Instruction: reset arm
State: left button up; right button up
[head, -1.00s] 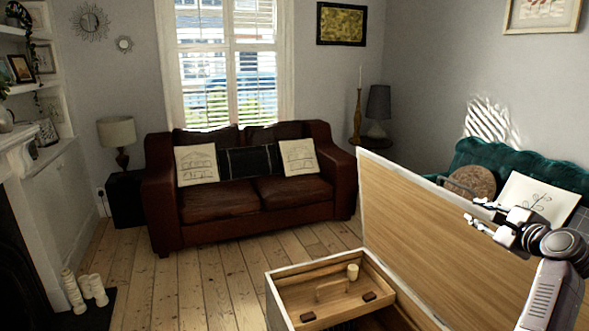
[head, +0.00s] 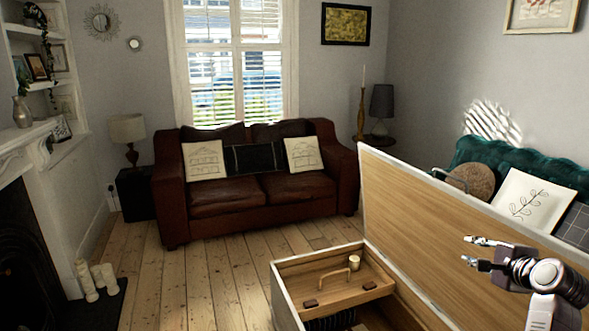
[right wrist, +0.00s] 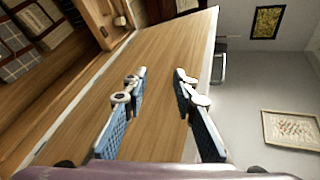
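My right gripper (head: 470,251) is at the right of the head view, in front of the raised wooden lid (head: 430,235) of a chest. Its fingers point left and are apart, with nothing between them. The right wrist view also shows the two blue-padded fingers (right wrist: 160,74) spread and empty, with the lid's wooden face beyond them. My left gripper is in neither view.
The open chest (head: 283,300) holds a wooden tray (head: 335,298) with a handle and a small pale cylinder (head: 354,262). A brown sofa (head: 225,205) stands behind, a green sofa (head: 480,155) at right. Floorboards (head: 200,270) at left centre are clear.

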jog(key=s+a+f+n+g, duration=0.3)
jog(key=s+a+f+n, duration=0.25)
jog(key=s+f, duration=0.3)
jog(key=s+a+f+n+g, duration=0.2)
jog(key=s+a+f+n, duration=0.35)
jog(key=s+f, duration=0.35)
jog(key=s+a+f+n+g, duration=0.25)
jog(key=s+a+n, duration=0.2)
jog(key=s, duration=0.45)
jog(key=s+a+f+n+g, duration=0.1)
jog(key=s+a+f+n, duration=0.3)
jog(key=s, duration=0.5)
jog(key=s+a+f+n+g, duration=0.1)
jog(key=s+a+f+n, duration=0.1)
jog(key=s+a, duration=0.5)
jog(key=s+d+f+g, duration=0.1)
jog(key=s+f, duration=0.1)
jog(key=f, duration=1.1)
jog(key=s+d+f+g, duration=0.1)
jog(key=f, duration=1.1)
jog(key=s+d+f, duration=0.2)
jog(key=s+f, duration=1.5)
jog(key=s, duration=0.1)
jog(key=shift+d+f+n+g, duration=0.25)
jog(key=shift+d+n+g, duration=0.05)
jog(key=shift+n+g, duration=0.15)
